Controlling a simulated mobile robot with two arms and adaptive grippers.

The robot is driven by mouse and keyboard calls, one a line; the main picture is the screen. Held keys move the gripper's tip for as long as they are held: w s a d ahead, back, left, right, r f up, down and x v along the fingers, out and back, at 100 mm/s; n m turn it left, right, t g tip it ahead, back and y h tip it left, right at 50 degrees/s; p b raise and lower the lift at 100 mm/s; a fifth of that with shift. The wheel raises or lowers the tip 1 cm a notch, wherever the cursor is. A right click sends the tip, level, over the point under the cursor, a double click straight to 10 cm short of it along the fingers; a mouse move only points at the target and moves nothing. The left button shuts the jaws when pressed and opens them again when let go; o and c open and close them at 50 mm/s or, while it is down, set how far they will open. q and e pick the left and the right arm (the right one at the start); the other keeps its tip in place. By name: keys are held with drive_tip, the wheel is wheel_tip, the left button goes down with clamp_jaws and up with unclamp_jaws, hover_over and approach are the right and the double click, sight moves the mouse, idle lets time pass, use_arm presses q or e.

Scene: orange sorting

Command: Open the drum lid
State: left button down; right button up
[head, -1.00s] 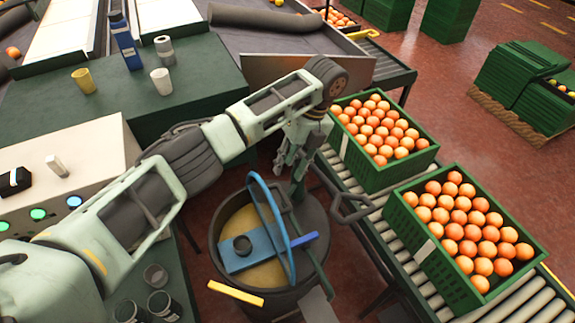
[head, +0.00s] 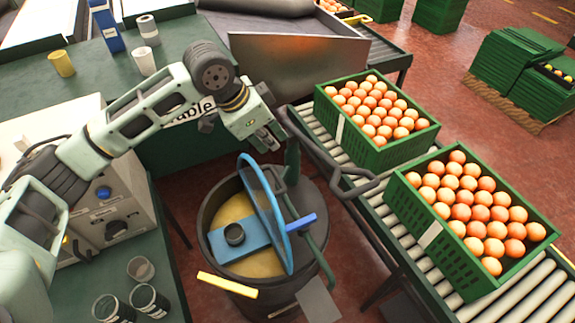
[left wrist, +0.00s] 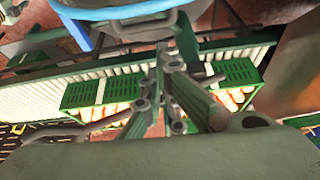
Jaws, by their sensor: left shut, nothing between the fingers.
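The drum (head: 208,222) stands on the floor in the middle of the head view. Its blue-rimmed lid (head: 268,215) stands steeply raised, seen nearly edge-on, and the drum's mouth shows yellowish contents. My right gripper is not in view.
Two green crates of oranges (head: 374,158) (head: 430,240) sit on the roller conveyor (head: 540,300) right of the drum. A green table (head: 185,100) with cups stands behind. A control box (head: 112,205) is at left. Red floor (head: 350,270) shows between drum and conveyor.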

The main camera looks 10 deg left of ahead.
sight(270, 195)
use_arm(q)
drive_tip(key=p+x, duration=0.1)
drive_tip(key=x, duration=0.9)
drive_tip(key=shift+d+n, duration=0.15)
drive_tip(key=shift+n, duration=0.15)
drive_tip(key=shift+s+r, duration=0.15)
drive_tip(key=shift+s, duration=0.05)
drive_tip(key=s+a+r+t+h+p, duration=0.1)
drive_tip(key=s+a+h+p, duration=0.1)
drive_tip(key=s+a+p, duration=0.1)
drive_tip(key=shift+a+r+p, duration=0.35)
drive_tip(key=shift+a+p, duration=0.15)
drive_tip(key=shift+a, duration=0.6)
drive_tip(key=shift+s, duration=0.2)
